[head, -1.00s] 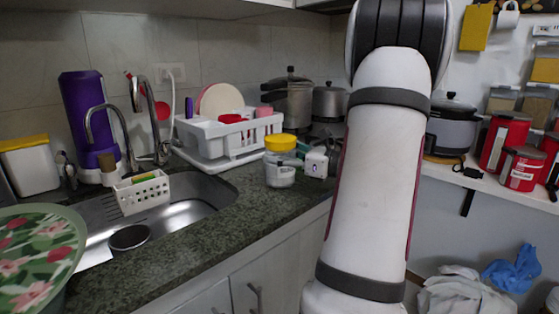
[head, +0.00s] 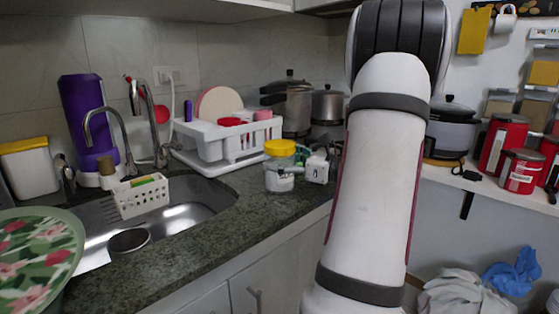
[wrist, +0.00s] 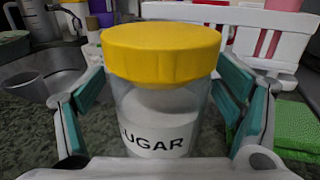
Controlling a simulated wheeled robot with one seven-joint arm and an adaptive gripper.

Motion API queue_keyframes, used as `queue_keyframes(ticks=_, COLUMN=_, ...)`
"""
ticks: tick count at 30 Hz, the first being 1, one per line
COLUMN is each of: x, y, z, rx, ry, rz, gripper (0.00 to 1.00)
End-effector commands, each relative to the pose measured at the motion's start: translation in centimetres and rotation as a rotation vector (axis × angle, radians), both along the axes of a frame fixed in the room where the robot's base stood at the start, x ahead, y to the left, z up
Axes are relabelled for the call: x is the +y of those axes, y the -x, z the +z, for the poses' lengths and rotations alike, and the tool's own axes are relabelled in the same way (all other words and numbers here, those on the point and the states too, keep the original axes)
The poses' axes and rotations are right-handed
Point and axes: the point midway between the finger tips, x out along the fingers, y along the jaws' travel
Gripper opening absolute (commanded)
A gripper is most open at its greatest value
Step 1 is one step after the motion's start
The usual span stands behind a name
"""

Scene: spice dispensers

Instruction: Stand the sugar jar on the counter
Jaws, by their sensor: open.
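The sugar jar (head: 279,178) is a clear jar with a yellow lid, upright on the dark granite counter (head: 200,240) near its front edge. In the wrist view the jar (wrist: 160,120) fills the middle, with a white "SUGAR" label and white contents. My gripper (wrist: 161,90) is open around it, one teal-padded finger on each side. Gaps show between the pads and the glass. The jar's base is hidden in the wrist view.
A white dish rack (head: 225,145) stands behind the jar, with pots (head: 290,105) at the back. The sink (head: 185,200) with a white caddy (head: 140,195) lies to the left. A green cloth or sponge (wrist: 298,125) lies right of the jar. Counter left of the jar is clear.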

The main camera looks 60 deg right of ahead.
Motion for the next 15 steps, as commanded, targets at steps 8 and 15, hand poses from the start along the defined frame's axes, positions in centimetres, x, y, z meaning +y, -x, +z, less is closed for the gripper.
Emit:
queue_keyframes(ticks=8, x=-0.6, y=5.2, z=0.1, rx=0.001, ry=-0.003, rz=-0.007, gripper=0.85)
queue_keyframes(ticks=15, x=-0.9, y=9.6, z=0.0, rx=0.0, ry=-0.003, rz=-0.005, gripper=0.85)
